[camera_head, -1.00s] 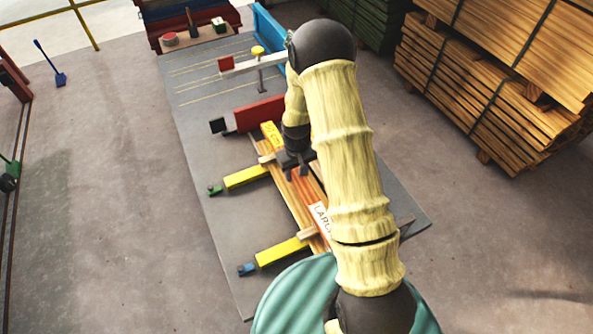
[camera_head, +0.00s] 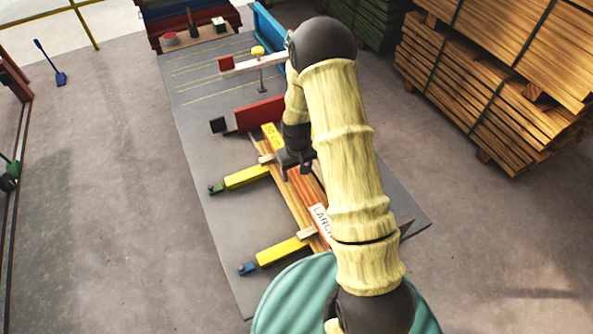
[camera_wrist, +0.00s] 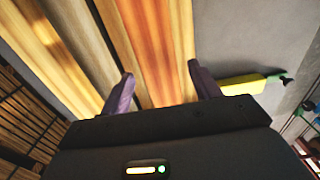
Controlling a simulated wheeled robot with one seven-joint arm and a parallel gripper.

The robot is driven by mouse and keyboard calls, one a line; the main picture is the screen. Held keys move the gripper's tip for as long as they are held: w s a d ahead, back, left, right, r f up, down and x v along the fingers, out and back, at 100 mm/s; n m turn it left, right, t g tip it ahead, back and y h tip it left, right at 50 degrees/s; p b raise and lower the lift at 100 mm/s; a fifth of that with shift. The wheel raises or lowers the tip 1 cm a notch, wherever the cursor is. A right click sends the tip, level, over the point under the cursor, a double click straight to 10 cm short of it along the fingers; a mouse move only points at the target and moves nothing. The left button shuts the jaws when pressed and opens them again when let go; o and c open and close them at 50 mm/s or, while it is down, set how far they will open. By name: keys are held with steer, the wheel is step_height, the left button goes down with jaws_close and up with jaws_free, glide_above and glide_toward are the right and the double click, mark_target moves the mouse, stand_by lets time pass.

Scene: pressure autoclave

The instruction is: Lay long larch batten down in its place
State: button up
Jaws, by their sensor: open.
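A reddish-orange batten (camera_head: 309,190) lies along the grey table, beside a paler wooden strip on its left. A white label starting "LARC" (camera_head: 321,221) lies near its lower end; my arm hides the rest. My gripper (camera_head: 295,172) is low over the boards, near the batten's upper part. In the wrist view the fingers (camera_wrist: 164,88) stand apart, with orange batten wood (camera_wrist: 160,40) between them. I cannot tell whether either finger touches the wood. A grey strip and more yellow boards lie left of the batten in the wrist view.
Two yellow clamps (camera_head: 247,177) (camera_head: 281,252) reach in from the left edge of the boards. A red block (camera_head: 259,114) stands beyond the boards. The far part of the table (camera_head: 205,85) is mostly clear. Timber stacks (camera_head: 490,90) stand at the right.

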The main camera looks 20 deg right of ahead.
mark_target(297, 175)
step_height(297, 175, up, 12)
steer(key=b, duration=0.3)
stand_by(0.6)
steer(key=s+r+m+t, duration=0.1)
steer(key=s+r, duration=0.2)
steer(key=s, duration=0.5)
steer(key=s+r+m+t, duration=0.1)
steer(key=s+r, duration=0.3)
steer(key=s, duration=0.5)
steer(key=shift+s+t, duration=0.15)
steer(key=shift+t, duration=0.15)
